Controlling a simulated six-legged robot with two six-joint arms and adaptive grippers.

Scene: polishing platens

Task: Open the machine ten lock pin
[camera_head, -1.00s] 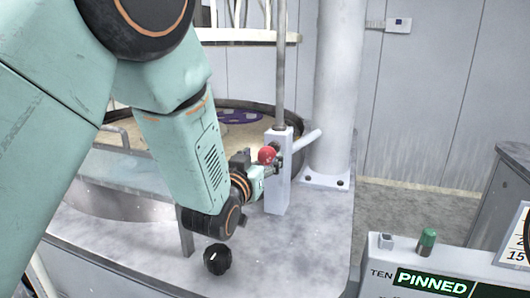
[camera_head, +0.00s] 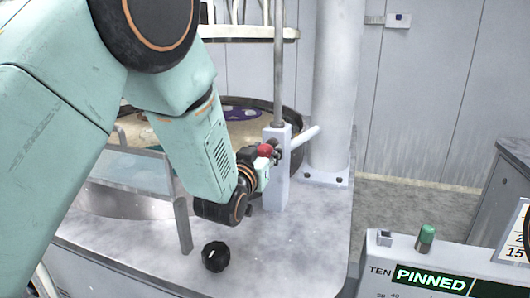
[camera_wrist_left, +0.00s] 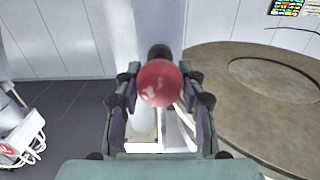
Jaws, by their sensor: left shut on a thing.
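The lock pin's red ball knob (camera_head: 265,150) is at the upper part of a white square post (camera_head: 277,190) on the machine deck. My left gripper (camera_head: 270,160) is at the knob, its arm coming in from the left. In the left wrist view the red knob (camera_wrist_left: 160,83) sits between the two dark fingers of the left gripper (camera_wrist_left: 160,105), which is shut on it. A panel sign (camera_head: 432,281) beside the word TEN reads PINNED. My right gripper is not in view.
A thick white column (camera_head: 335,90) stands behind the post. A black knob (camera_head: 215,256) sits on the deck in front. A clear guard panel (camera_head: 130,168) stands at left, before the round platen basin. A green button (camera_head: 426,236) tops the panel at right.

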